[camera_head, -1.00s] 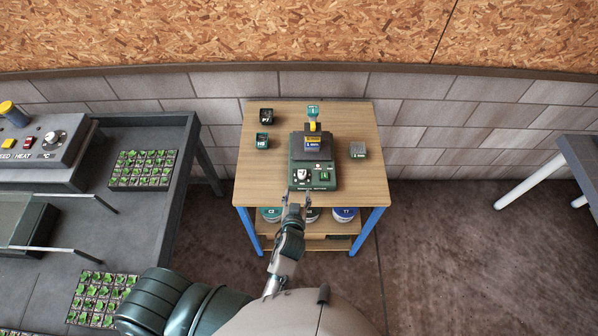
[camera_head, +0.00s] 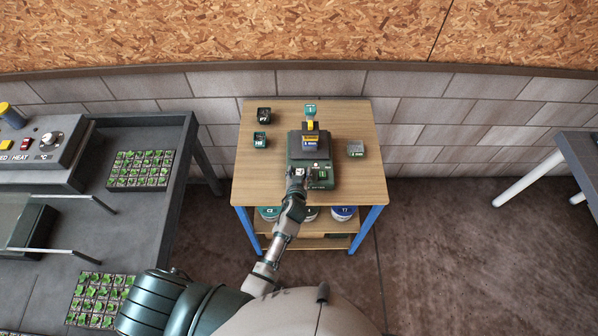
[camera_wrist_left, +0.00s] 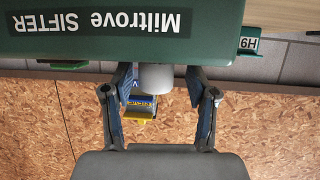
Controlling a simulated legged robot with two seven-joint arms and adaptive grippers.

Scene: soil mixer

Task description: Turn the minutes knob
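The green sifter (camera_head: 319,181) stands on the wooden table, with a box marked in blue and yellow (camera_head: 310,140) on top. In the left wrist view its label panel (camera_wrist_left: 95,22) reads "Miltrove SIFTER" upside down. A pale round knob (camera_wrist_left: 156,78) sticks out from the sifter's front in that view. My left gripper (camera_head: 297,174) is at the sifter's front left and covers most of the knob in the head view. Its two fingers are spread on either side of the knob, with a visible gap at each side. My right gripper is not in view.
A dark bench with seedling trays (camera_head: 141,169) is at the left.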

